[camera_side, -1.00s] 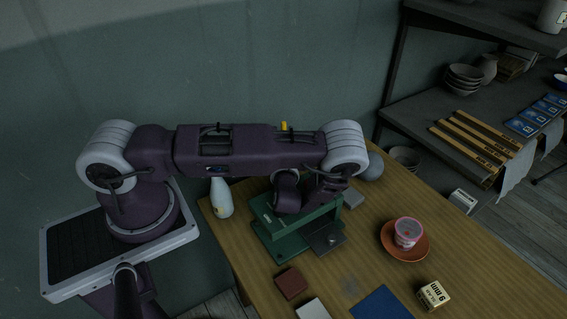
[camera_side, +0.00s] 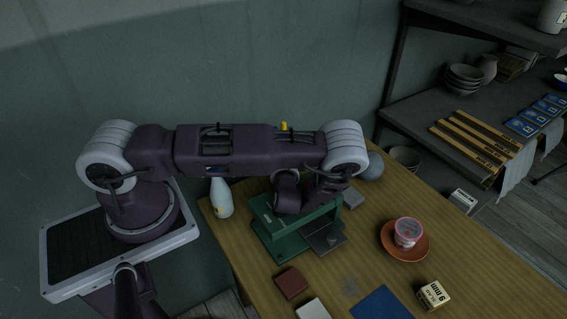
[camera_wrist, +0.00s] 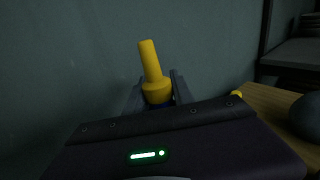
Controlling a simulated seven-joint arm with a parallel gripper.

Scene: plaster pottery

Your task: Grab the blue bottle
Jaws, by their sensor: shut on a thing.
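The blue bottle has a yellow nozzle cap (camera_wrist: 154,80), and only a sliver of its dark blue body shows below the cap in the wrist view. My gripper (camera_wrist: 157,98) has a grey finger on each side of the bottle and is shut on it. The cap leans slightly left in that view. In the side view, only the yellow tip of the bottle (camera_side: 284,126) shows above my arm. My arm hides the fingers and the rest of the bottle there, so I cannot see whether its base touches the table.
A green press-like stand (camera_side: 285,238) is near my wrist on the wooden table (camera_side: 470,262). A pale bottle (camera_side: 221,199) stands left of it. A grey ball (camera_side: 372,167) is behind; an orange saucer (camera_side: 388,242) with a pink-rimmed cup (camera_side: 407,233) and a small box (camera_side: 433,295) are right.

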